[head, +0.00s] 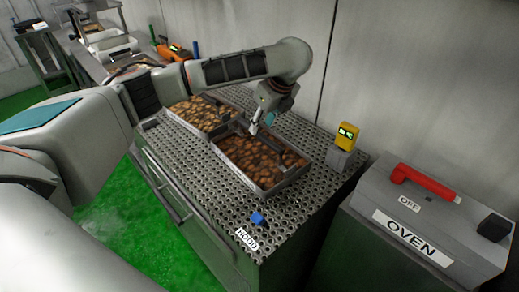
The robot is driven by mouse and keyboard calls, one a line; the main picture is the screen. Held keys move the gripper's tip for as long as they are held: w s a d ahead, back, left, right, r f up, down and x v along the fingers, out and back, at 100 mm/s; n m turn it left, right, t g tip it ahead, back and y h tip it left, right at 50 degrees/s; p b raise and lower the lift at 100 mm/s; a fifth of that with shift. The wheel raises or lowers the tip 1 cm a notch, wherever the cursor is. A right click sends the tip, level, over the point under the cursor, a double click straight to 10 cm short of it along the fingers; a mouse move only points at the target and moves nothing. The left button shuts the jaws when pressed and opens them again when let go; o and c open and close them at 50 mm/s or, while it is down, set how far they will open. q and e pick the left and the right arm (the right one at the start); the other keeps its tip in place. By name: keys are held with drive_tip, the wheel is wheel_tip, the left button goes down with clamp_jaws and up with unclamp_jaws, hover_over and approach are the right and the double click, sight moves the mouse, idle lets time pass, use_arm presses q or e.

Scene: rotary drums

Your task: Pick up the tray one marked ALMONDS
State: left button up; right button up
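Two shallow metal trays filled with brown nut-like pieces sit on a perforated metal table. The nearer tray (288,181) holds darker pieces; the farther tray (222,128) holds lighter ones and is partly behind my arm. I cannot read an ALMONDS mark on either. My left gripper (260,124) points down at the far edge of the nearer tray, over or beside its rim. Its fingers are small here, and I cannot tell whether they are open, shut or touching the tray. My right gripper is not in view.
A yellow device (346,136) stands at the right. Green floor lies left.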

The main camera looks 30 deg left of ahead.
sight(260, 133)
use_arm(q)
drive_tip(key=x, duration=0.5)
drive_tip(key=shift+s+d+f, duration=0.25)
drive_tip(key=shift+d+f, duration=0.05)
drive_tip(key=shift+f, duration=0.05)
drive_tip(key=shift+w+a+f, duration=0.15)
drive_tip(key=shift+a+f, duration=0.05)
drive_tip(key=shift+f, duration=0.15)
clamp_jaws()
drive_tip(key=shift+w+r, duration=0.1)
